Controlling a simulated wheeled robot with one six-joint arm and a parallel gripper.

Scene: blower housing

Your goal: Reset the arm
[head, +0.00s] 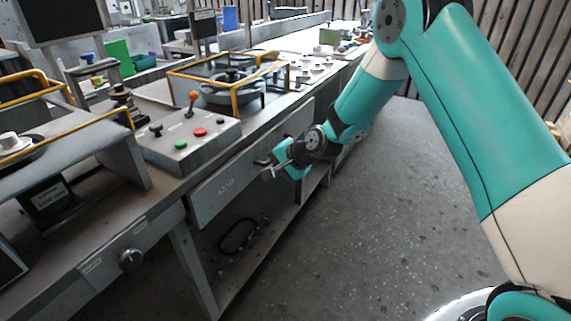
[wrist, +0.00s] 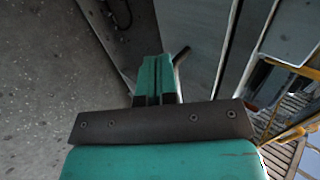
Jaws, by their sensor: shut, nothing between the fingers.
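My arm (head: 360,105) is teal and cream and reaches from the right edge down to the front of the workbench in the head view. My gripper (head: 270,171) is at its end, beside the grey drawer front (head: 215,192) of the bench. It is shut and holds nothing. In the wrist view, my gripper's teal fingers (wrist: 156,82) lie together in the middle, with a dark bar across their base. A thin grey bar shows just right of the fingers; I cannot tell whether they touch it.
A control box (head: 187,145) with red and green buttons and an orange-topped lever stands on the bench. A yellow-railed fixture (head: 230,82) is behind it. A round knob (head: 131,259) sticks out at lower left. The grey floor (head: 380,230) is clear.

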